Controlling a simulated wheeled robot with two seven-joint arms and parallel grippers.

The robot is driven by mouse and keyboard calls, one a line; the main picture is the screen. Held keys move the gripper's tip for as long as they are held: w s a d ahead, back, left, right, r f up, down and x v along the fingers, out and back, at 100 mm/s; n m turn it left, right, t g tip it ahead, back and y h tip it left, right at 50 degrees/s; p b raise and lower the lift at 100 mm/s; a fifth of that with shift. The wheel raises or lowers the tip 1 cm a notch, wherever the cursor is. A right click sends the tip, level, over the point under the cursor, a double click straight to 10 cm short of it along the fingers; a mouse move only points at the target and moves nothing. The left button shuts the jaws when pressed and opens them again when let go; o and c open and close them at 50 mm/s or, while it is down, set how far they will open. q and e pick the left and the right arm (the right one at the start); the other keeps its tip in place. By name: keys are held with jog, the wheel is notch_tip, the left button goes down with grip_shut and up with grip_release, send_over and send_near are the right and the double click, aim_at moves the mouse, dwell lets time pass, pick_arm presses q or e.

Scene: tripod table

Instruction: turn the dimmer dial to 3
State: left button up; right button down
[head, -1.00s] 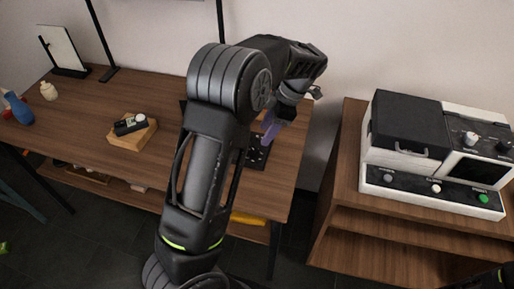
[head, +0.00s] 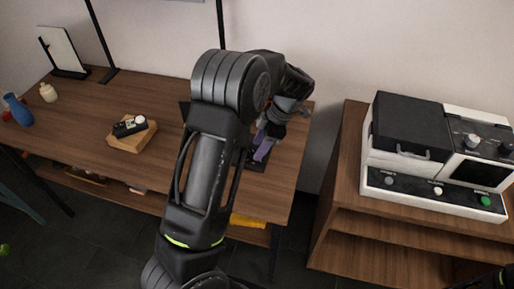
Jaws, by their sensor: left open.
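A dark panel (head: 243,158) lies on the right part of the wooden table, mostly hidden behind my left arm. White marks showed on it earlier; I cannot make out its dial or numbers now. My left gripper (head: 262,151), with purplish fingers, points down over this panel. It is open, and nothing shows held in it. I cannot tell whether the fingers touch anything. My right gripper is not in view; only a dark bit of my right arm shows at the lower right corner.
The wooden table (head: 90,135) holds a wooden block (head: 133,138) with a small black device (head: 128,127), a blue vase (head: 18,110), a cream bottle (head: 48,92) and a framed panel (head: 64,52). A white and black machine (head: 430,190) stands on a cabinet at right.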

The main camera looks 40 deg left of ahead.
pick_arm(q)
jog(key=shift+x, duration=1)
jog(key=shift+c, duration=0.3)
jog(key=shift+r, duration=0.1)
grip_shut()
